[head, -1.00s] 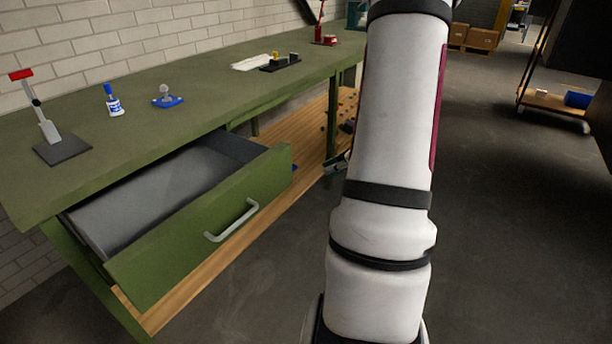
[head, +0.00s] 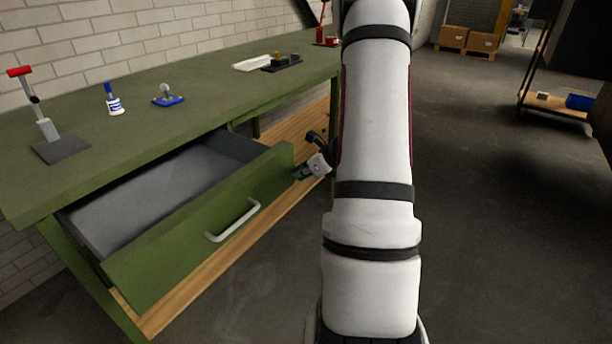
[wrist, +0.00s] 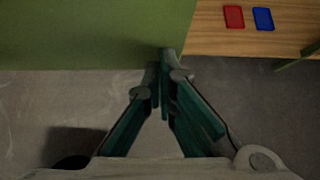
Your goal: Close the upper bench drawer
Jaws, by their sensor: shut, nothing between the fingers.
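The upper bench drawer (head: 160,262) is open in the head view. It has a green front, a pale bar handle (head: 233,221) and an empty-looking grey inside (head: 150,200). My gripper (head: 299,173) is beside the right end of the drawer front, well right of the handle. In the wrist view my gripper (wrist: 161,72) has its dark green fingers together with nothing held. The fingertips are at the right end of a green panel (wrist: 90,35), which looks like the drawer front. I cannot tell whether they touch it.
The green bench top (head: 200,120) carries a red-topped lever tool (head: 40,115), a blue-white bottle (head: 113,101) and a blue-based part (head: 167,97). The lower wooden shelf (wrist: 225,42) holds red and blue flat items. Open floor (head: 480,220) lies to the right.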

